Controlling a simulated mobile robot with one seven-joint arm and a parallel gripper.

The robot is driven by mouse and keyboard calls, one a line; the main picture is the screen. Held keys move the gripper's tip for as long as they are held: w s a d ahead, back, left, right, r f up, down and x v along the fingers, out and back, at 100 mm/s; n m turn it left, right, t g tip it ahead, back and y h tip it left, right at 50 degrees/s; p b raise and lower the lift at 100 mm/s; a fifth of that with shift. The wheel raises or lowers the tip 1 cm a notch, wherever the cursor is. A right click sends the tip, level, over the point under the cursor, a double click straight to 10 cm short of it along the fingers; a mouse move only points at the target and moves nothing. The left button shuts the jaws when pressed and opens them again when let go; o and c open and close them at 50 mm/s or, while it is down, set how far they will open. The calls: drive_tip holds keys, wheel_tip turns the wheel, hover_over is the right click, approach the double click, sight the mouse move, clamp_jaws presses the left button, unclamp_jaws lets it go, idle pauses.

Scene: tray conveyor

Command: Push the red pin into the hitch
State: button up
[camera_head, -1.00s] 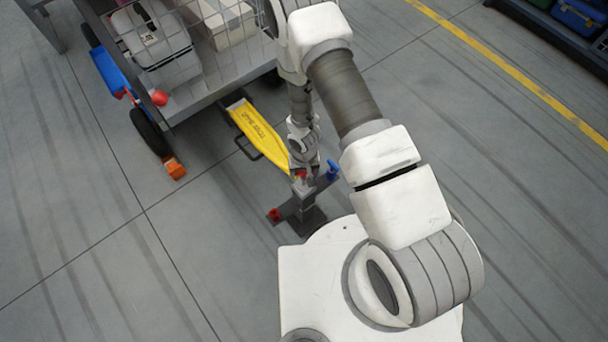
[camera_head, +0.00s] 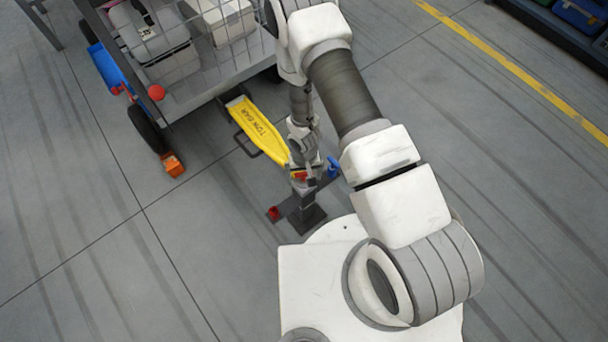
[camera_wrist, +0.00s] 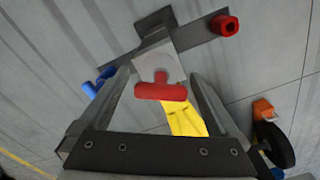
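The red pin (camera_wrist: 162,91) has a T-shaped handle and stands in the wrist view over the grey block of the hitch (camera_wrist: 155,55). How deep its shaft sits is hard to tell. My gripper (camera_wrist: 160,77) is open, with one finger on each side of the red handle and gaps visible. In the head view the red pin (camera_head: 299,175) shows small at my gripper (camera_head: 304,178), partly hidden by it. The dark hitch base (camera_head: 307,219) stands on the floor beside my base. The yellow tow bar (camera_head: 262,132) reaches from the cart to the hitch.
A wire-sided cart (camera_head: 205,88) with boxes stands upper left. An orange wedge (camera_head: 172,164) lies by its wheel. A red knob (camera_head: 273,212) and a blue part (camera_head: 333,168) flank the hitch. The floor at left is clear.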

wheel_tip(320, 180, up, 17)
drive_tip(key=p, duration=0.6)
drive_tip(key=shift+r, duration=0.2)
drive_tip(key=shift+r, duration=0.1)
